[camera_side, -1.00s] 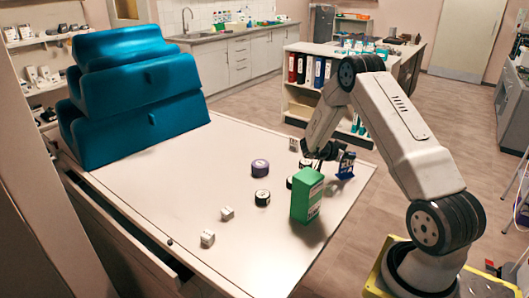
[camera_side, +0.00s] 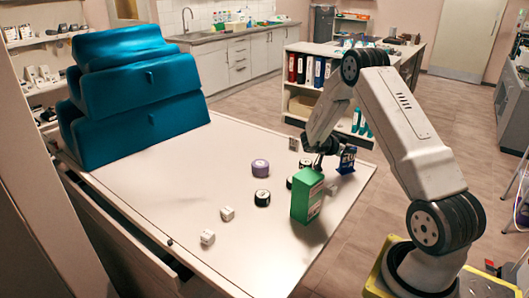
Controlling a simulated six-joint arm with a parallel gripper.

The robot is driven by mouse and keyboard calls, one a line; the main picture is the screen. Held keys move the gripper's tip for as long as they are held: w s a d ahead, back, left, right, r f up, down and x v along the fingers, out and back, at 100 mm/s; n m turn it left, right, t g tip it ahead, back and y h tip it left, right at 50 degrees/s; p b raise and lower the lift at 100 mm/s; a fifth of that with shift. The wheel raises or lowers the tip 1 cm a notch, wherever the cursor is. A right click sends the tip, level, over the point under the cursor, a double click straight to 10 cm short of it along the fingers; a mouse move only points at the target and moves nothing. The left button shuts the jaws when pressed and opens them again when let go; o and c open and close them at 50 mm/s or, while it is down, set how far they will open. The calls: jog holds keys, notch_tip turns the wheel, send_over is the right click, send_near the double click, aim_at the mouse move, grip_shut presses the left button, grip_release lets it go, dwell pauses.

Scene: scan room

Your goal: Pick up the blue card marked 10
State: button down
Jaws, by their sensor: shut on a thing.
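The blue card (camera_side: 347,160) with pale figures on it is upright near the right edge of the white table, behind and right of the green box. The figures are too small to read for certain. My gripper (camera_side: 329,150) is beside the card's left side, above and behind the green box (camera_side: 306,197), and is shut on the card. The fingertips are small, dark and partly hidden, so their exact contact does not show. The gap between card and table is hard to judge.
The green box stands close in front of my gripper. A purple-topped round tin (camera_side: 260,167), a black round tin (camera_side: 262,198) and white dice (camera_side: 227,213) lie left of it. Blue stacked cushions (camera_side: 135,95) fill the table's far left. The table's middle (camera_side: 190,185) is clear.

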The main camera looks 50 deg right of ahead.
jog(key=s+a+r, duration=0.9)
jog(key=a+r, duration=0.1)
jog(key=r, duration=0.1)
jog(key=shift+s, duration=0.4)
jog(key=shift+r, duration=0.1)
dwell(0.6)
